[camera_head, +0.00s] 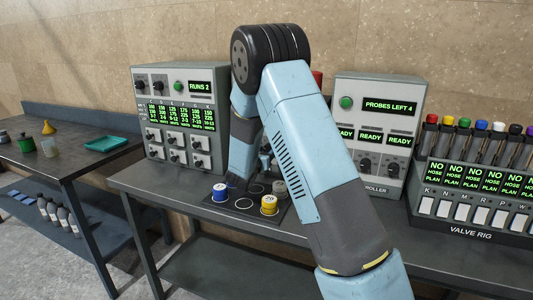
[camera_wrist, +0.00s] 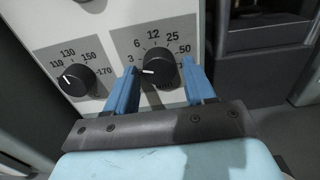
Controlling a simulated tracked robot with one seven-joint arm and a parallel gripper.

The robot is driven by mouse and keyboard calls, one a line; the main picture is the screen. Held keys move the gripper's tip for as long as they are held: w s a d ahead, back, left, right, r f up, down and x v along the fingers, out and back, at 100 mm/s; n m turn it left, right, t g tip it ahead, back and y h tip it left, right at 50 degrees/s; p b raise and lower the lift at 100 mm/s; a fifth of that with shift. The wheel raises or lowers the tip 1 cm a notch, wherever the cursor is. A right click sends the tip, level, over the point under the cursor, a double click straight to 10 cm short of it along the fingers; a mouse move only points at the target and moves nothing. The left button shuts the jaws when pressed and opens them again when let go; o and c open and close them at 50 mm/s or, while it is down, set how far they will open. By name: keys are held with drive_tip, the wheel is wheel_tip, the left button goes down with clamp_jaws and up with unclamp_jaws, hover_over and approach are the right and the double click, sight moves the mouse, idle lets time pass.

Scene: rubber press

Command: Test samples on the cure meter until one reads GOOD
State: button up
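In the wrist view my gripper (camera_wrist: 160,70) is open, its two blue fingers on either side of a black knob (camera_wrist: 157,68) with a scale from 3 to 50. The knob's white mark points left, near 3. I cannot tell whether the fingers touch it. In the head view my arm hides the gripper and whatever it faces. The left unit (camera_head: 180,130) shows RUNS 2. The right controller (camera_head: 377,120) shows PROBES LEFT 4 and READY.
A second knob (camera_wrist: 74,79) with a scale from 110 to 170 is left of the first. The valve rig (camera_head: 470,205) with coloured caps stands at the right. The bench's front left is clear.

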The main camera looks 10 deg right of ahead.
drive_tip(key=c, duration=0.8)
drive_tip(key=shift+d, duration=0.2)
drive_tip(key=shift+a, duration=0.15)
drive_tip(key=shift+m, duration=0.4)
drive_tip(key=m, duration=1)
drive_tip(key=shift+m, duration=0.3)
drive_tip(key=shift+f+m, duration=0.1)
drive_tip(key=shift+m, duration=1.2)
